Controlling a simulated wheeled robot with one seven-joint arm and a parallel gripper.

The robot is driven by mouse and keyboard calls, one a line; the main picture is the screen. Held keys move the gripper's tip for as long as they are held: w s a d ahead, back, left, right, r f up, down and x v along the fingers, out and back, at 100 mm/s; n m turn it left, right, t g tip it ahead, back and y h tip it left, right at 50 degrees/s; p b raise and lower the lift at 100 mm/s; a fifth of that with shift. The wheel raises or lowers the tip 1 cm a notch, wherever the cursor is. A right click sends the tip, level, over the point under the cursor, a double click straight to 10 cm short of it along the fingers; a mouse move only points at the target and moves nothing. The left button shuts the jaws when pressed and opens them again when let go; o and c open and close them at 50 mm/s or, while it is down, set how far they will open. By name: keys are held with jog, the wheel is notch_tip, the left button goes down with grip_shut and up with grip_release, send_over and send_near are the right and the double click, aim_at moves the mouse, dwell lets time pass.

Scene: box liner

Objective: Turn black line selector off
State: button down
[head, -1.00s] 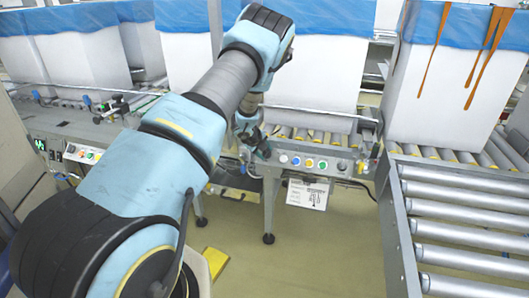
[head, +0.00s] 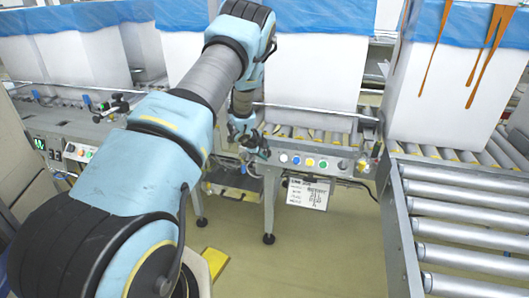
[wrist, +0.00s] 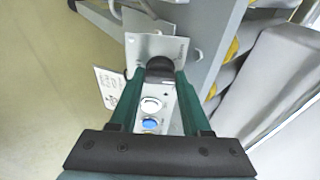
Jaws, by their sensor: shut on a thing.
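The control panel (head: 312,173) on the front of the roller conveyor carries a row of coloured buttons. In the wrist view the black line selector (wrist: 160,66) is a dark round knob at the end of the panel, beside a white button (wrist: 151,105) and a blue button (wrist: 150,124). My gripper (wrist: 159,74) has its two green fingers on either side of the knob and is shut on it. In the head view my gripper (head: 258,150) is at the panel's left end and hides the selector. The knob's pointing direction cannot be told.
Yellow (head: 309,162) and green (head: 323,163) buttons and another black knob (head: 343,165) sit farther right on the panel. A paper label (head: 307,193) hangs below. Tall white boxes with blue liners (head: 312,75) stand behind. A roller conveyor (head: 463,230) lies right.

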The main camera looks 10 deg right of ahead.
jog(key=shift+c, duration=1.8)
grip_release()
